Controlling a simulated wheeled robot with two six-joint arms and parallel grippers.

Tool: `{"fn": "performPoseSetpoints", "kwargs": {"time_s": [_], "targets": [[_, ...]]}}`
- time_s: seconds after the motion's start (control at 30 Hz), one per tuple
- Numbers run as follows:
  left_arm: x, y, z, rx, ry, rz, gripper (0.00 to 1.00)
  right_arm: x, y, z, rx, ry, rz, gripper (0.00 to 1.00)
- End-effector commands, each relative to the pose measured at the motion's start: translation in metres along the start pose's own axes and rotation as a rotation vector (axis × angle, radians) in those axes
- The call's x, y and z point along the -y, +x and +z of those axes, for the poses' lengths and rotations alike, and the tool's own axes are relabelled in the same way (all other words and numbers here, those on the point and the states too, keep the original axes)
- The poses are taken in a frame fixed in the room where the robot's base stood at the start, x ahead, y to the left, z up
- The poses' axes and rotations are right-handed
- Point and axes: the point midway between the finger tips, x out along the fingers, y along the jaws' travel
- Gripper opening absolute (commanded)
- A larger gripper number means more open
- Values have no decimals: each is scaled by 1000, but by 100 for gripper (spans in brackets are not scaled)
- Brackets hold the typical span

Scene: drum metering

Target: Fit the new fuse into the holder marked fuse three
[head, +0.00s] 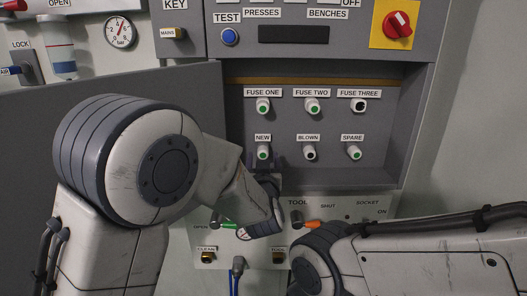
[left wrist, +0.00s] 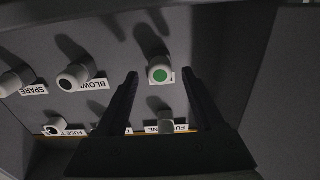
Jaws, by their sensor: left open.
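The new fuse (head: 263,153), white with a green end, sits in the post marked NEW in the lower row. It also shows in the left wrist view (left wrist: 159,70), upside down, between my open fingers. My left gripper (left wrist: 160,76) is open with one finger on each side of it; whether they touch it I cannot tell. In the head view the left gripper is partly hidden by its wrist, just below NEW. The fuse three holder (head: 360,105), upper row right, shows a black end. My right gripper is out of view; its arm shows lower right.
Fuse one (head: 263,106) and fuse two (head: 313,107) show green ends. The blown post (head: 309,153) shows a black end, the spare (head: 354,152) a green one. The recess has side walls and a ledge below. An orange handle (head: 306,224) sits below the recess.

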Motion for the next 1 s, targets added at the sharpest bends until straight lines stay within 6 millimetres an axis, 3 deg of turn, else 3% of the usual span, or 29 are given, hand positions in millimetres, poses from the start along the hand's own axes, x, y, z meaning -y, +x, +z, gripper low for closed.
{"fn": "performPoseSetpoints", "kwargs": {"time_s": [0.3, 1.0], "targets": [[0, 21, 0, 1, 0, -1, 70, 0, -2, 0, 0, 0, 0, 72], [0, 21, 0, 1, 0, 0, 70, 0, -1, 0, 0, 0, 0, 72]]}}
